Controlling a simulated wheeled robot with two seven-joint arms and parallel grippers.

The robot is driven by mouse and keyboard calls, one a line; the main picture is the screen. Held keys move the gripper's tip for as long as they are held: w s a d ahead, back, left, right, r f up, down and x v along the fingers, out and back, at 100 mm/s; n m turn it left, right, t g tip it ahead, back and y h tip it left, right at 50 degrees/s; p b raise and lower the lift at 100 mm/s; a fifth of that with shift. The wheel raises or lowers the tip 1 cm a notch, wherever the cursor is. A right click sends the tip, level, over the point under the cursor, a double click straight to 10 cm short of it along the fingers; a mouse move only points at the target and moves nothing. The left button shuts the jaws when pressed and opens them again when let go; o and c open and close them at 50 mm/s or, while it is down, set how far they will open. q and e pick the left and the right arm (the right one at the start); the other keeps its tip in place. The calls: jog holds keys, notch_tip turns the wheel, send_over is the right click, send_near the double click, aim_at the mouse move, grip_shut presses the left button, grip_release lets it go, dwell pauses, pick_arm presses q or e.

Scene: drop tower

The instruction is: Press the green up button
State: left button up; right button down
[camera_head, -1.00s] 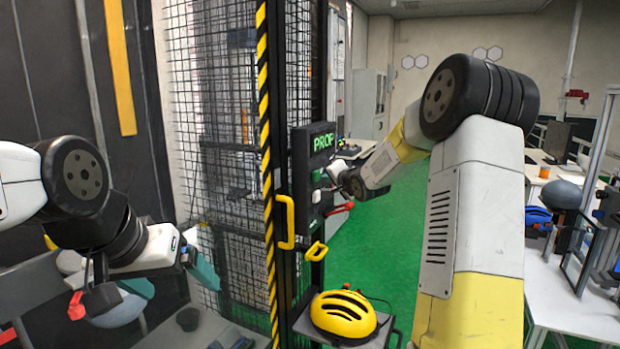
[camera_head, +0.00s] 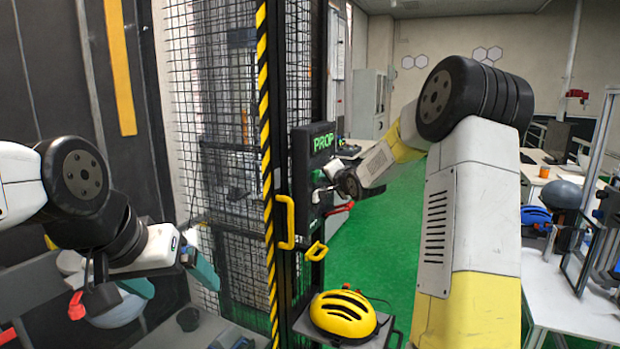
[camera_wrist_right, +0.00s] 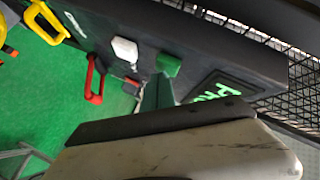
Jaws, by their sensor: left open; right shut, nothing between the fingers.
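The black control panel (camera_head: 301,160) is mounted on the post of the mesh tower and has a green lit display (camera_head: 323,142). The green button (camera_head: 317,175) is below the display; in the right wrist view the green button (camera_wrist_right: 169,64) stands out from the panel beside a white button (camera_wrist_right: 125,48). My right gripper (camera_wrist_right: 158,90) is shut and empty, its teal fingertips very close to the green button; I cannot tell whether they touch. In the head view the wrist partly hides this area. My left gripper (camera_head: 172,279) is open and empty at the lower left, away from the panel.
A red handle (camera_wrist_right: 95,82) sticks out below the panel's buttons. Yellow handles (camera_head: 285,222) are on the post. A yellow helmet (camera_head: 343,313) rests on a small stand below. The mesh cage (camera_head: 215,130) stands left of the panel; green floor (camera_head: 400,230) lies behind.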

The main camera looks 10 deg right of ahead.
jog(key=shift+w+a, duration=0.15)
jog(key=shift+a, duration=0.1)
dwell(0.3)
jog(key=shift+d, duration=0.1)
jog(key=shift+s+d, duration=0.55)
jog(key=shift+d, duration=0.1)
jog(key=s+d, duration=0.2)
jog(key=d, duration=0.2)
jog(key=shift+s+d, duration=0.1)
jog(key=shift+s, duration=0.3)
dwell(0.4)
